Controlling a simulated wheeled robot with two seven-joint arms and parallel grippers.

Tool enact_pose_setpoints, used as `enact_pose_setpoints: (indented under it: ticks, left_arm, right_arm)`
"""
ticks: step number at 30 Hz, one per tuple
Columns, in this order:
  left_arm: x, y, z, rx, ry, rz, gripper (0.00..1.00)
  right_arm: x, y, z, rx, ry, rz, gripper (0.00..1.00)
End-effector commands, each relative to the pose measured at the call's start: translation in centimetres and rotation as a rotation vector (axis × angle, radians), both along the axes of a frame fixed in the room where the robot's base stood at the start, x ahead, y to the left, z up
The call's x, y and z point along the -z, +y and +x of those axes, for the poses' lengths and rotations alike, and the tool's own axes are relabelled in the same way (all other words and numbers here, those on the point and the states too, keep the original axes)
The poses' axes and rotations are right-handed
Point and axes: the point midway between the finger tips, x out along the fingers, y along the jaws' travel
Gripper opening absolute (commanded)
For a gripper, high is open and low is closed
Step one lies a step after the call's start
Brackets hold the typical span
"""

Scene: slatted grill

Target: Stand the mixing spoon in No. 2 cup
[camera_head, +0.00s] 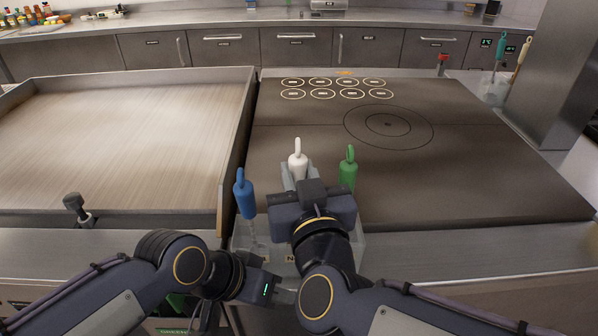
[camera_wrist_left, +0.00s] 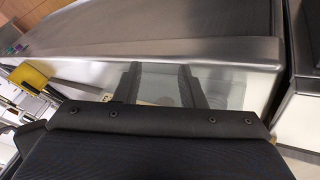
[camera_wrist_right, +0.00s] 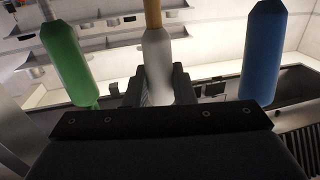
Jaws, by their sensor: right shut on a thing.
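A white-handled utensil with a looped top (camera_head: 297,163) stands upright; it also shows in the right wrist view (camera_wrist_right: 157,65), with a tan shaft. My right gripper (camera_head: 297,180) is shut on its white handle. Its lower end is hidden behind my wrist. I cannot tell whether it is the mixing spoon. A clear cup row (camera_head: 352,250) stands at the front edge, largely covered by my right arm; its labels are only partly readable. My left gripper (camera_head: 285,297) is low in front of the cups; in the left wrist view its fingers (camera_wrist_left: 157,78) are apart and empty.
A blue-handled utensil (camera_head: 245,193) and a green-handled one (camera_head: 347,172) stand close on either side of the held handle. A flat griddle (camera_head: 120,140) lies left, and a dark cooking plate (camera_head: 450,150) lies behind right. The front ledge (camera_head: 480,245) is clear at right.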

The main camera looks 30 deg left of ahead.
Motion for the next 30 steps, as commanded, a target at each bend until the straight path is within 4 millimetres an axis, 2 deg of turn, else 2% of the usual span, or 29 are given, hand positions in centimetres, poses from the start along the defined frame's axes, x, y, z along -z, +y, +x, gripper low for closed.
enact_pose_setpoints:
  ticks: [30]
  left_arm:
    - [1.2,0.0,0.0,0.000,0.000,0.000,0.36]
  right_arm:
    - [1.5,0.0,0.0,0.000,0.000,0.000,0.00]
